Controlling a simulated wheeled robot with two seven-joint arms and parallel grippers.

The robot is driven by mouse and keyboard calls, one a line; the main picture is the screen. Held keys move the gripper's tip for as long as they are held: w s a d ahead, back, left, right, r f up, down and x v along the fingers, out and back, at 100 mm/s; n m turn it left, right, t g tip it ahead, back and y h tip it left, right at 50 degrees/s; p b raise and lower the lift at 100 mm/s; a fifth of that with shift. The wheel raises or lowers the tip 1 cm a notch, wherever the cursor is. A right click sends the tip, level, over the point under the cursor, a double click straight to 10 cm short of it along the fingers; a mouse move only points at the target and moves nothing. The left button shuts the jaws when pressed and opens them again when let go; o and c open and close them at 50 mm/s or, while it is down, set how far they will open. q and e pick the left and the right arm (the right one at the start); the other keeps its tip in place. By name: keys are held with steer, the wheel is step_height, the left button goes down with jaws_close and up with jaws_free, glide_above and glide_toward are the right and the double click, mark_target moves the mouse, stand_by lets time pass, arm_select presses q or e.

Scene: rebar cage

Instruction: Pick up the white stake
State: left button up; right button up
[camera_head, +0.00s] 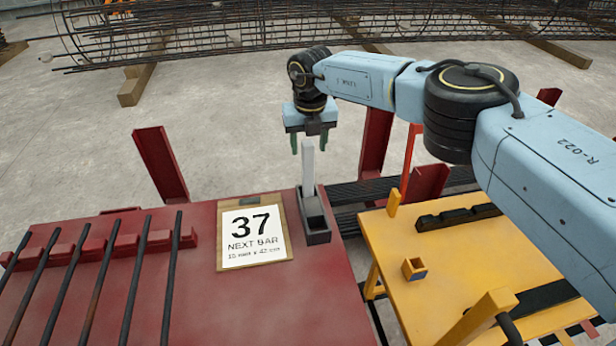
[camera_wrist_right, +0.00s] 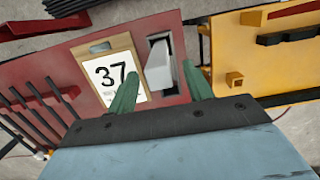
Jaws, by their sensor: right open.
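The white stake (camera_head: 308,166) stands upright in a dark grey holder (camera_head: 317,230) at the right edge of the red table. My right gripper (camera_head: 308,146) is above it, its green fingers apart on either side of the stake's top in the head view. In the right wrist view the stake (camera_wrist_right: 160,66) shows beyond the fingers of the right gripper (camera_wrist_right: 160,92), which are open and empty. Whether the fingers overlap the stake's height is hard to tell. My left gripper is not in view.
A clipboard (camera_head: 254,232) reading 37 lies left of the holder. Several dark bars (camera_head: 130,290) lie on a red rack on the red table (camera_head: 270,310). A yellow table (camera_head: 440,270) stands to the right.

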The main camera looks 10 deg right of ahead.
mark_target(308, 157)
steer(key=f+b, duration=0.1)
steer(key=f, duration=0.3)
steer(key=shift+w, duration=0.2)
steer(key=shift+f, duration=0.3)
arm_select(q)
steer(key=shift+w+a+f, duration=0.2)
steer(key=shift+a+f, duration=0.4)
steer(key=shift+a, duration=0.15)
arm_select(e)
steer(key=shift+w, duration=0.1)
jaws_close()
